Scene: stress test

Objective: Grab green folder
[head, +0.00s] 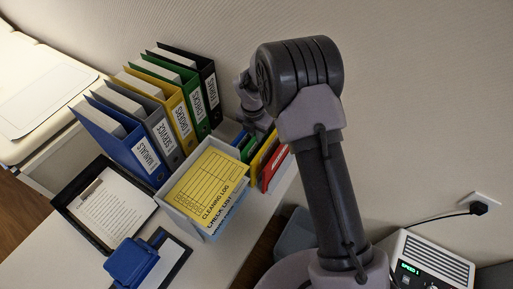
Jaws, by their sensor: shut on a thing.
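A small group of thin folders stands in a holder on the desk, right of the binders. A green folder (248,148) is at its left end, beside yellow and red ones. My gripper (250,134) is at the top of the green folder, shut on it. The fingertips are small and partly hidden, so the exact grip is hard to see. The folder still stands among the others. A green binder (194,104) also stands in the row of large binders, apart from my gripper.
Blue, grey, yellow, green and black binders (144,152) stand left of my gripper. A light tray (205,233) holds yellow cleaning-log sheets (207,183). A black tray (62,203) with paper and a blue object (130,262) lie in front. A device (430,262) is at right.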

